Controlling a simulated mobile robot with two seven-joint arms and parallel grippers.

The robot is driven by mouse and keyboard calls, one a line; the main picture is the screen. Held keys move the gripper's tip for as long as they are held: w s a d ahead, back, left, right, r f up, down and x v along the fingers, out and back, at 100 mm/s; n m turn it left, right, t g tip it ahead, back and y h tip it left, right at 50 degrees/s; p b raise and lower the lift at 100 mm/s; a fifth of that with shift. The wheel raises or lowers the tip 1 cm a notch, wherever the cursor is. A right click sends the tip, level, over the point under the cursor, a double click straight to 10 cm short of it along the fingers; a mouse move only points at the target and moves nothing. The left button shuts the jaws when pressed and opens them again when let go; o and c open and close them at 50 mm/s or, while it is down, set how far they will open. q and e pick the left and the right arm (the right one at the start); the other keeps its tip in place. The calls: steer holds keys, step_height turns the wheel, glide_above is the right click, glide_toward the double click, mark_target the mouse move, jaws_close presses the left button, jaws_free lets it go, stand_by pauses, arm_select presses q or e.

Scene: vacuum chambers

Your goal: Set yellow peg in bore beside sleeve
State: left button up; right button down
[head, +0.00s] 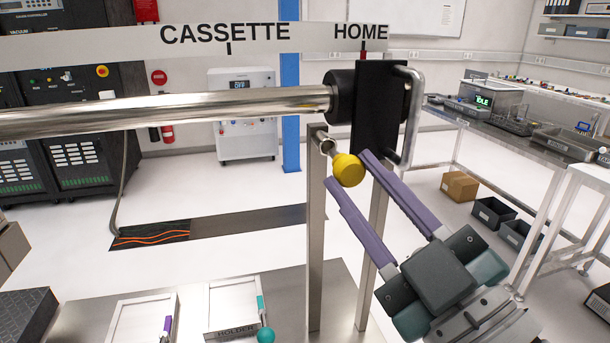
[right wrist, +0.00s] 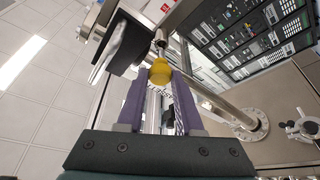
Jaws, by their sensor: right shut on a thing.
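The yellow peg (head: 348,170) has a round yellow head and a short metal shank pointing up and to the left. My right gripper (head: 347,168) is shut on the yellow head between its purple fingers; the peg's head also shows in the right wrist view (right wrist: 160,72). The shank's tip is at a small metal ring (head: 326,144) on top of a post, just below the black sleeve (head: 342,97) on the rod. I cannot tell whether the tip is inside the bore or only in front of it. My left gripper is out of view.
A polished rod (head: 170,110) runs left from the sleeve, under a strip marked CASSETTE and HOME. A black plate (head: 376,105) with a metal handle (head: 411,115) stands close above my right fingers. Below, a tray marked HOLDER (head: 237,331) lies on a bench beside a teal-headed peg (head: 265,335).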

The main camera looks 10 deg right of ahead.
mark_target(358, 183)
steer(key=shift+w+a+b, duration=0.1)
steer(key=shift+w+b, duration=0.6)
steer(key=shift+w, duration=1.15)
steer(key=shift+s, duration=0.2)
steer(key=shift+s+p, duration=0.7)
steer(key=shift+s, duration=0.6)
stand_by(1.0)
steer(key=shift+w+b, duration=0.45)
steer(key=shift+w, duration=1)
steer(key=shift+c, duration=2.4)
jaws_free()
